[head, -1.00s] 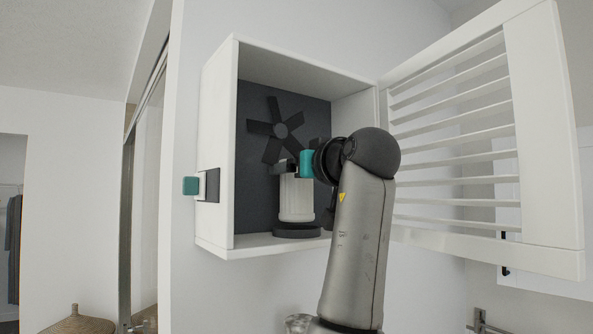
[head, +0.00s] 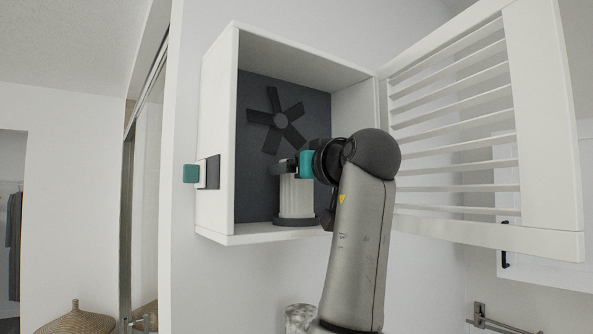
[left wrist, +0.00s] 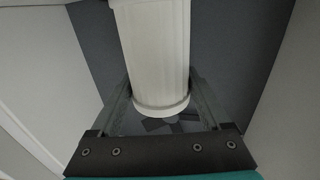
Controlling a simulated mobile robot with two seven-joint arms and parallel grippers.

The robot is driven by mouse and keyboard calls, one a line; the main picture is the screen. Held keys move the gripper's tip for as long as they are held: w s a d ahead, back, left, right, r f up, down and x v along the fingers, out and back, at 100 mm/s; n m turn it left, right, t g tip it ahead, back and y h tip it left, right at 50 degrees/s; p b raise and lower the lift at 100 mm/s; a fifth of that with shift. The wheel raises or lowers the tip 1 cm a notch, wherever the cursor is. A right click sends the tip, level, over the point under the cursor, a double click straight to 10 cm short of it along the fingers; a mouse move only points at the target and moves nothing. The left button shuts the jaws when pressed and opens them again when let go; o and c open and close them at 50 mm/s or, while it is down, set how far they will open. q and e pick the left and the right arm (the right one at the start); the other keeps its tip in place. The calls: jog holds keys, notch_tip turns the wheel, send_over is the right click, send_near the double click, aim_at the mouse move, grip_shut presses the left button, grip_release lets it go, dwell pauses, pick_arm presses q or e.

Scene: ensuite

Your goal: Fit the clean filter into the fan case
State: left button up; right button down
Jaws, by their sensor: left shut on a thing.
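The clean filter (head: 296,198) is a white, ribbed upright cylinder inside the open fan case (head: 218,130). Its lower end meets a dark round seat (head: 296,221) on the case floor; I cannot tell how deep it sits. My left gripper (head: 286,168) is shut on the filter near its top, reaching in from the right. In the left wrist view, the filter (left wrist: 157,50) stands between the two fingers. A dark fan (head: 280,120) is on the grey back wall behind it. My right gripper is not in view.
The white slatted door (head: 545,110) stands open to the right of the case. A teal and white latch (head: 191,174) sticks out from the case's left side. A woven basket lid (head: 76,318) is at lower left.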

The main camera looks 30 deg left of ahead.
pick_arm(q)
jog(key=shift+f, duration=0.35)
jog(key=o, duration=1.2)
jog(key=shift+o, duration=0.2)
jog(key=shift+d+b, duration=0.1)
jog(key=shift+b, duration=0.2)
jog(key=b+v, duration=0.3)
jog(key=v, duration=1.2)
jog(key=shift+b, duration=0.4)
jog(key=shift+s, duration=0.1)
